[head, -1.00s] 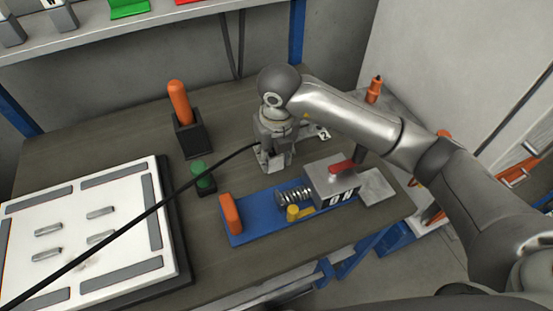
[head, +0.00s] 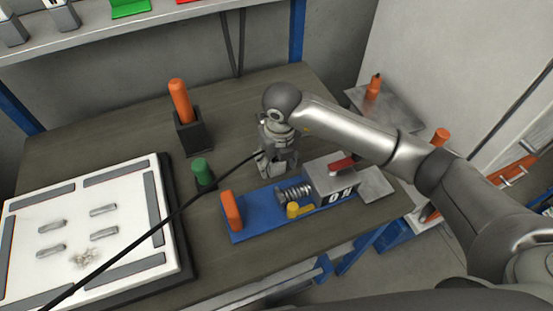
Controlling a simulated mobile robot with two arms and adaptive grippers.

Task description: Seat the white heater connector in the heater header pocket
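My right gripper (head: 277,168) points down over the table, just behind the blue base plate (head: 262,222) with the spring and grey block. A black cable (head: 165,221) runs from the lower left edge up to the gripper and ends at its fingers. I cannot make out a white connector there; the fingers are small and dark, so their grip is unclear. I cannot pick out the heater header pocket for certain. My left gripper is not in view.
A white board (head: 28,272) with grey strips lies at left. A green knob (head: 203,171) and an orange handle in a black holder (head: 192,138) stand left of the gripper. An orange upright block (head: 231,211) and red lever (head: 343,164) are nearby. The table's back is clear.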

